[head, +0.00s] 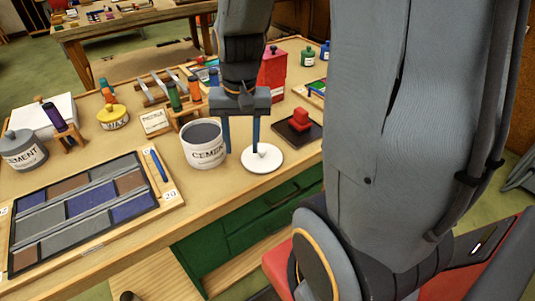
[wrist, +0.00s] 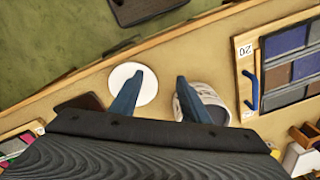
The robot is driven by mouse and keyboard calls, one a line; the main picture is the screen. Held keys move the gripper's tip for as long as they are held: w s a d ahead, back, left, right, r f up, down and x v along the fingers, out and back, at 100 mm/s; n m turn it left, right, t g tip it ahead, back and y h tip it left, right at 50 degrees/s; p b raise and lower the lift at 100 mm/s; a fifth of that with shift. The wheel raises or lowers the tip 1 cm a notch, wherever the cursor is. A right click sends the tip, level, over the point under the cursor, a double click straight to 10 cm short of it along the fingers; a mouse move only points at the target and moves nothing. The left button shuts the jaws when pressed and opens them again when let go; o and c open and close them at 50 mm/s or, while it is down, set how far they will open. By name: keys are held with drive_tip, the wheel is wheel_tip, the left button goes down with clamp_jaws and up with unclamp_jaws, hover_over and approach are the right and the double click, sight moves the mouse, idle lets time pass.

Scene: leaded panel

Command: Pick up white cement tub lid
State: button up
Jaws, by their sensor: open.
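The white cement tub lid (head: 267,163) lies flat on the workbench, a round disc with a small raised knob; it also shows in the wrist view (wrist: 148,89). The open white tub marked CEMENT (head: 203,150) stands just left of it, grey inside, and shows in the wrist view (wrist: 213,92) too. My gripper (head: 242,151) is open and empty, fingers pointing down. In the head view its right finger overlaps the lid near the knob, and its left finger is beside the tub's right wall. In the wrist view (wrist: 160,77) one finger covers part of the lid, the other part of the tub.
A red block on a dark pad (head: 299,127) lies right of the lid. A panel of coloured panes (head: 84,208) fills the bench's left front. A lidded grey CEMENT tub (head: 24,151) stands far left. Bottles (head: 174,96) and a red canister (head: 272,68) stand behind. The bench edge is close in front.

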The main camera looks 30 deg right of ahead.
sight(262, 149)
drive_tip(key=w+d+m, duration=0.1)
drive_tip(key=d+m, duration=0.2)
drive_tip(key=w+d+m, duration=0.1)
drive_tip(key=d+m, duration=0.2)
drive_tip(key=w+d+f+m+y, duration=0.1)
drive_tip(key=d+m, duration=0.2)
drive_tip(key=shift+w+d+g+b, duration=0.1)
drive_tip(key=shift+w+g+b, duration=0.25)
drive_tip(key=shift+w+g, duration=0.05)
drive_tip(key=shift+d+f+m, duration=0.15)
drive_tip(key=shift+d+m, duration=0.05)
drive_tip(key=shift+m, duration=0.1)
drive_tip(key=shift+w+a+f+p, duration=0.15)
drive_tip(key=shift+f+p, duration=0.2)
drive_tip(key=shift+f, duration=0.85)
drive_tip(key=shift+a+f+p, duration=0.2)
drive_tip(key=shift+f+p, duration=0.15)
drive_tip(key=shift+f, duration=0.9)
drive_tip(key=shift+w+a+f+p, duration=0.15)
drive_tip(key=shift+f+p, duration=0.2)
drive_tip(key=shift+f, duration=0.85)
drive_tip(key=shift+s, duration=0.1)
clamp_jaws()
drive_tip(key=shift+r, duration=0.1)
